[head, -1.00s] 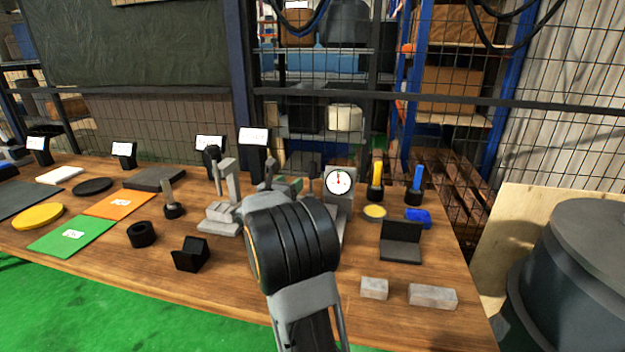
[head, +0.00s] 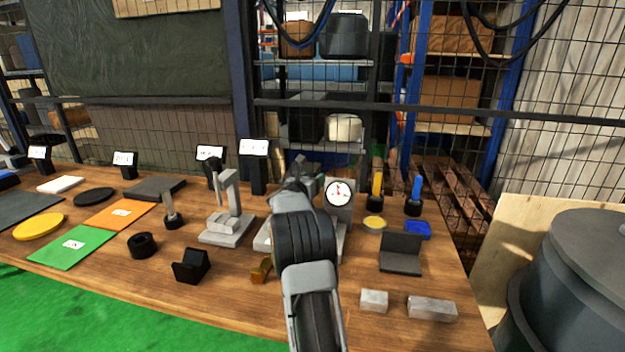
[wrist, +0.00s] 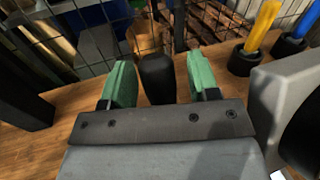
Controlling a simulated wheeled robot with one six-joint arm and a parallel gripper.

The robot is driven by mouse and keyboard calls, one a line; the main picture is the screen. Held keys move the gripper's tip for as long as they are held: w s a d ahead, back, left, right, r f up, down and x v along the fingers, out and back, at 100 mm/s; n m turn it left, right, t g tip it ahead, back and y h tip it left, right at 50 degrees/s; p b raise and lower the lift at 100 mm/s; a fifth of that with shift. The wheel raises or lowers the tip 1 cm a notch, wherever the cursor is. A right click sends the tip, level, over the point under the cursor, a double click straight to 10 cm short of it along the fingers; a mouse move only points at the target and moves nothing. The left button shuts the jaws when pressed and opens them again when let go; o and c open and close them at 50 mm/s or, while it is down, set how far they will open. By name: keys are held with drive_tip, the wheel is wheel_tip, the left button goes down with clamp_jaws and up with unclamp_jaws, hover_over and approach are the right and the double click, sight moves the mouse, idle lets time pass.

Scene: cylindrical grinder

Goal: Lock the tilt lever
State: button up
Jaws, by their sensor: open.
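In the wrist view a black rounded lever knob (wrist: 158,80) stands between the green fingers of my gripper (wrist: 160,64). The fingers are open, with a visible gap on each side of the knob. I take this knob to be the tilt lever's. Its lower part is hidden behind the gripper body. In the head view my arm hides most of the grey fixture (head: 263,238) and its lever. A white-faced dial gauge (head: 339,194) on a grey post stands just right of my arm.
A grey stand (head: 226,232) with a black-knobbed upright is to the left. A black V-block (head: 191,266) and a brass-coloured piece (head: 261,271) lie in front. Yellow (head: 376,191) and blue (head: 415,191) handled tools stand right. Grey blocks (head: 432,308) lie near the front edge.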

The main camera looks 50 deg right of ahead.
drive_tip(key=shift+c, duration=0.4)
clamp_jaws()
drive_tip(key=shift+d, duration=0.1)
